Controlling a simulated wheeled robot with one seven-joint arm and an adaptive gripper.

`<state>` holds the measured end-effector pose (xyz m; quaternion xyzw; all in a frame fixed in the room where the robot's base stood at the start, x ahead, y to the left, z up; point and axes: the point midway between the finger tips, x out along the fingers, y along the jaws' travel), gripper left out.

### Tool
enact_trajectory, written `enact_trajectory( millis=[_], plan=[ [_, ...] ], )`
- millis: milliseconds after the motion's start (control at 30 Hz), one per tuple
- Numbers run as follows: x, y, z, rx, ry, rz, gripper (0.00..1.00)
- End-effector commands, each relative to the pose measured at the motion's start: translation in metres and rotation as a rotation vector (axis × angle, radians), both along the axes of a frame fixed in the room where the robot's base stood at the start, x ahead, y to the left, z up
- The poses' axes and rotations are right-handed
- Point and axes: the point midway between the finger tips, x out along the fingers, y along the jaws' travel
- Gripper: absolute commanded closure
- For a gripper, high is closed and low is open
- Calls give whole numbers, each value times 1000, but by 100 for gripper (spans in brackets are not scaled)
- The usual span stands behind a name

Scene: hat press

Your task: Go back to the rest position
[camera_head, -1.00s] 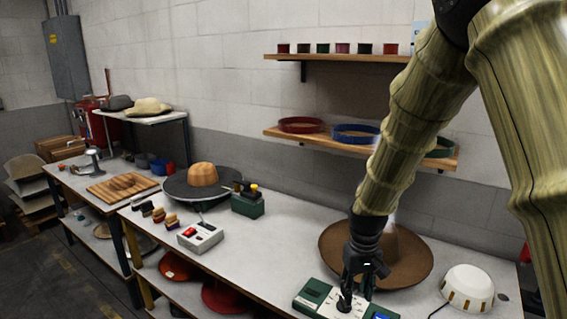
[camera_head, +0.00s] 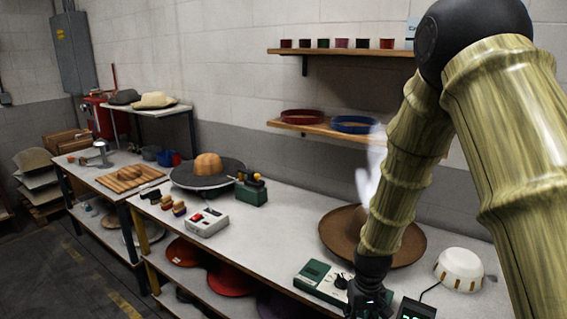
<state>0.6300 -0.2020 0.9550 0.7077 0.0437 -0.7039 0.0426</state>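My gripper (camera_head: 368,300) is at the bottom of the head view, at the end of my bamboo-patterned arm. It is over the front part of the workbench, beside a green and white control box (camera_head: 322,281) with a black knob. The fingers are dark and partly cut off by the frame, so I cannot tell whether they are open or shut. A wide brown hat (camera_head: 408,246) lies behind the gripper, partly hidden by my arm. White steam (camera_head: 372,172) rises above the hat.
A white dome-shaped device (camera_head: 459,268) stands right of the hat. A grey box with a red switch (camera_head: 206,222) and a round black plate with a wooden hat block (camera_head: 208,166) stand to the left. Shelves (camera_head: 340,53) hang on the wall. The bench middle (camera_head: 270,225) is clear.

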Motion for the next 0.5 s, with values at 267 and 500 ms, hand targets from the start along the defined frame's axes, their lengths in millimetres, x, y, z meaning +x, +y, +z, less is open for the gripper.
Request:
enact_trajectory(
  millis=[267,500],
  plan=[
    [-65,-9,-102,1,11,-36,62],
    [-137,-15,-176,3,10,-72,62]
  ],
)
